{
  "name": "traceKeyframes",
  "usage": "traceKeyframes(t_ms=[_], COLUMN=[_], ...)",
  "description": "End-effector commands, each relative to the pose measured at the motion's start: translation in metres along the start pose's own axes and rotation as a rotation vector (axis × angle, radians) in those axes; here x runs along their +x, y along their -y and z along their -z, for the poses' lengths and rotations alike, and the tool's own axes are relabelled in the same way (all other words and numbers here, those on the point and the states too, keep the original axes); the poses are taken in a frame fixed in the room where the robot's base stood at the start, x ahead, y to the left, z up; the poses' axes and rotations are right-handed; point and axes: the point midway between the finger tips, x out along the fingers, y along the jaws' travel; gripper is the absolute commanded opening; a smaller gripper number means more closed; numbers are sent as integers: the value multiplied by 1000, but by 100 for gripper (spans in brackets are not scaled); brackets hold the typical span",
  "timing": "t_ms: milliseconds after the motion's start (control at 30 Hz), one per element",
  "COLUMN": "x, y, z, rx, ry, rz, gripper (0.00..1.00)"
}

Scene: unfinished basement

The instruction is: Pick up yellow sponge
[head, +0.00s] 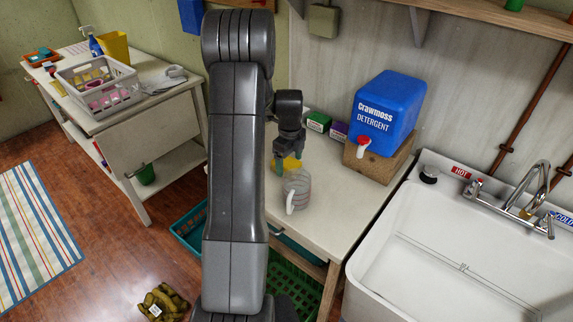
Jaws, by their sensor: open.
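A yellow thing (291,163), which looks like the sponge, shows on the white counter (338,203) to the right of my arm. It is small and partly hidden by my gripper. My gripper (287,168) points down over it with its fingers open. The yellow shows between and behind the fingertips; I cannot tell whether they touch it.
A clear jug (296,190) stands just in front of my gripper. A blue detergent container (388,108) sits on a wooden block (370,161) to the right. Small green (319,122) and purple (339,130) boxes stand behind. A white sink (450,270) is at right.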

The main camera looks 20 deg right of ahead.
Motion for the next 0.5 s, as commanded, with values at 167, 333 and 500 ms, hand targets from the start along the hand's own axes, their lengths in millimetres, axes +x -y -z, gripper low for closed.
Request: traceKeyframes(t_ms=[167,333,500], x=[15,16,16], y=[0,0,0], z=[0,0,0], rx=[0,0,0], ry=[1,1,1], rz=[1,2,2], gripper=[82,82,60])
